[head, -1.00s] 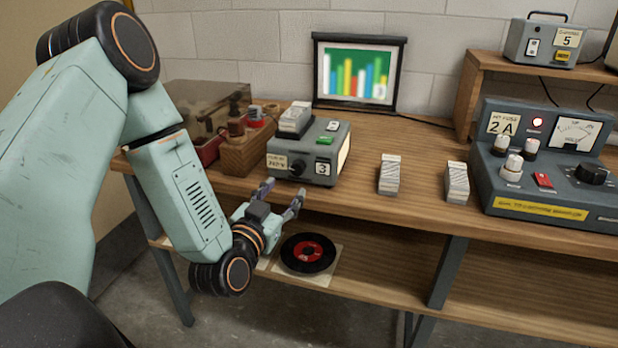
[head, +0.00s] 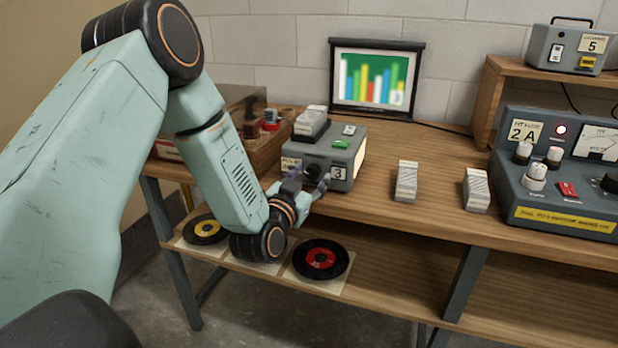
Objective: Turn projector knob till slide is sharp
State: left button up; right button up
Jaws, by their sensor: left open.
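The grey slide projector (head: 341,162) stands on the bench with a slide tray on top, a green button and a label reading 3. Its front knob is mostly hidden behind my left gripper (head: 307,179), which is open with its fingers close to the projector's front. I cannot tell whether they touch the knob. The screen (head: 374,78) behind shows a picture of coloured bars, whose edges look soft at this size. My right gripper is not in view.
Two pale ribbed blocks (head: 406,181) (head: 477,189) stand right of the projector. A grey fuse console (head: 560,205) is at the far right. A red-labelled record (head: 321,260) and a yellow-labelled one (head: 205,230) lie on the lower shelf. Bench between projector and blocks is clear.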

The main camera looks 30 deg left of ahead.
pick_arm(q)
jog(key=shift+s+a, duration=0.1)
jog(key=shift+a, duration=0.05)
jog(key=c, duration=0.7)
grip_shut()
jog(key=shift+r+m+p, duration=0.15)
jog(key=shift+m+p, duration=0.65)
jog(key=shift+p, duration=0.4)
jog(key=shift+m+p, duration=1.05)
jog(key=shift+m, duration=0.05)
jog(key=o, duration=0.7)
grip_release()
jog(key=s+d, duration=0.2)
jog(key=s, duration=0.9)
jog(key=shift+s+d, duration=0.2)
jog(key=shift+s, duration=0.15)
